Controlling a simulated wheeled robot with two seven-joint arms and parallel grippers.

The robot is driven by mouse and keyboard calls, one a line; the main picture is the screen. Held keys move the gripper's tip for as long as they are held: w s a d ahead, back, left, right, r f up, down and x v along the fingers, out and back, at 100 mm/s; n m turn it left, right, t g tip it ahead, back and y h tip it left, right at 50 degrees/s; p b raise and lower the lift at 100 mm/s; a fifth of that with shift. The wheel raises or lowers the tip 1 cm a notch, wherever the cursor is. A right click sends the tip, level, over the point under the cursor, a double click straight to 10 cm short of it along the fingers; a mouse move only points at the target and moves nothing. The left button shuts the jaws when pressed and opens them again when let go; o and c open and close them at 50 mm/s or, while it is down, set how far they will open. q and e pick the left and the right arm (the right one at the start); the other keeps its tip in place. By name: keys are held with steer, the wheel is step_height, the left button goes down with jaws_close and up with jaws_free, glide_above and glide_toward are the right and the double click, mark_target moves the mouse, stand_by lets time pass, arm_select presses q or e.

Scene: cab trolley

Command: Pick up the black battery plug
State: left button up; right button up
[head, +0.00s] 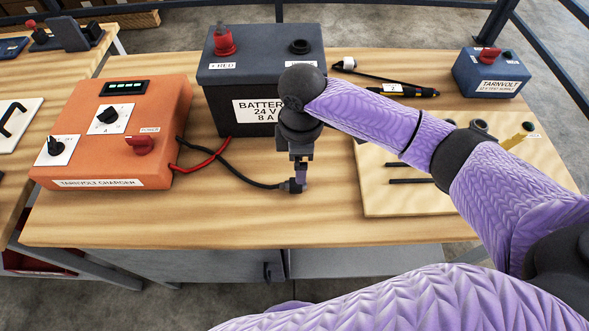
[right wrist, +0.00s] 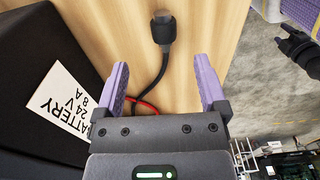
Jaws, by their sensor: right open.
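The black battery plug (head: 290,187) lies on the wooden table in front of the battery, at the end of a black cable. In the right wrist view the plug (right wrist: 162,28) is ahead of the fingertips, roughly in line with the gap, with its cable running back between the fingers. My right gripper (head: 303,180) points down close to the plug in the head view. In the wrist view the right gripper (right wrist: 163,76) is open with nothing between its fingers.
The dark battery box (head: 225,107) stands just behind the gripper. The orange charger (head: 75,125) is at left, with a red cable (head: 207,153) beside the black one. A wooden board (head: 385,203) lies at right. The table front is clear.

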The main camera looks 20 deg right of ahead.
mark_target(295, 182)
steer(key=f+b, duration=0.1)
steer(key=f, duration=0.1)
steer(key=f+b, duration=0.1)
steer(key=f, duration=0.2)
steer(key=a+f+b, duration=0.1)
steer(key=f, duration=0.2)
steer(key=shift+s+f, duration=0.15)
steer(key=shift+f, duration=0.2)
steer(key=shift+r, duration=0.1)
steer(key=shift+c, duration=0.4)
arm_select(q)
steer(key=f, duration=0.2)
steer(key=s+a+f, duration=0.1)
steer(key=shift+f, duration=0.2)
arm_select(e)
jaws_close()
